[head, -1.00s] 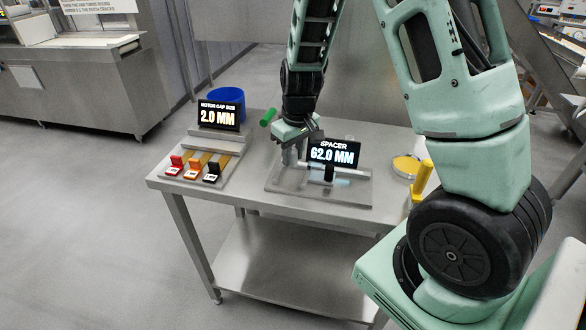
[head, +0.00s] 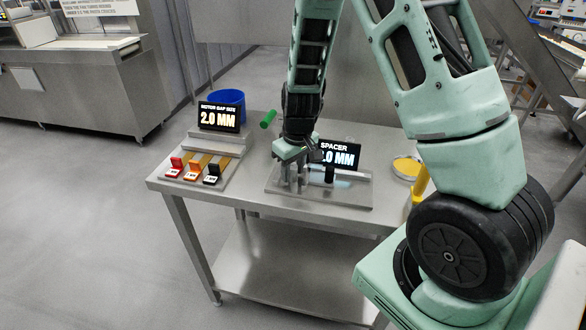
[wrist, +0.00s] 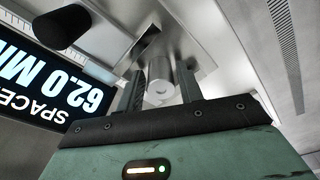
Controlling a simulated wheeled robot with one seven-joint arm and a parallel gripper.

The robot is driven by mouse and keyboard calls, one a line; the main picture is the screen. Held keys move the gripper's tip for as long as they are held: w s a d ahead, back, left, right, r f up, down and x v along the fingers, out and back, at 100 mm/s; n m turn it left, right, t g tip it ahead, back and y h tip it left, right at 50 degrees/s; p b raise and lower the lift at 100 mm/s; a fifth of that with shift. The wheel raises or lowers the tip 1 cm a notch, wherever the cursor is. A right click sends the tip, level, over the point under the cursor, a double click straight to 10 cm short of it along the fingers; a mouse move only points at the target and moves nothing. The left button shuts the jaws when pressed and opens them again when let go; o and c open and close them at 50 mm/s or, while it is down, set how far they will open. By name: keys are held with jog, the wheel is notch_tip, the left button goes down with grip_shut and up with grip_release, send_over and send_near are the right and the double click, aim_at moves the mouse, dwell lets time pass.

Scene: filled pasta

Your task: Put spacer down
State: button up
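My gripper (wrist: 160,92) looks open, with a narrow gap on each side of the spacer. In the head view my gripper (head: 291,172) points down over the left part of a metal measuring plate (head: 345,193). The spacer appears upright there, but its lower end is hard to make out. The spacer display (head: 340,156), reading 62.0 MM, stands just right of my gripper. It also shows in the wrist view (wrist: 75,75).
A stepped stand (head: 196,157) on the left holds the 2.0 MM display and red, orange and black tagged pieces. A blue bucket (head: 238,97) and green cylinder (head: 268,119) stand behind. A yellow-and-white round dish (head: 406,168) lies right. The table's front edge is clear.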

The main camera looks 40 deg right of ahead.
notch_tip(320, 180, up, 12)
jog(key=s, duration=0.1)
jog(key=s+a+r+n+g+y, duration=0.1)
jog(key=s+a+r+n, duration=0.1)
jog(key=s+a, duration=0.5)
jog(key=s+a+r+n, duration=0.15)
jog(key=s+a, duration=0.25)
jog(key=a, duration=0.8)
jog(key=s+a+n, duration=0.3)
jog(key=s+a, duration=0.2)
jog(key=s, duration=0.7)
jog(key=shift+s+a+r+p, duration=0.15)
jog(key=shift+a+r+p, duration=0.05)
jog(key=shift+r+p, duration=0.2)
jog(key=shift+n, duration=0.25)
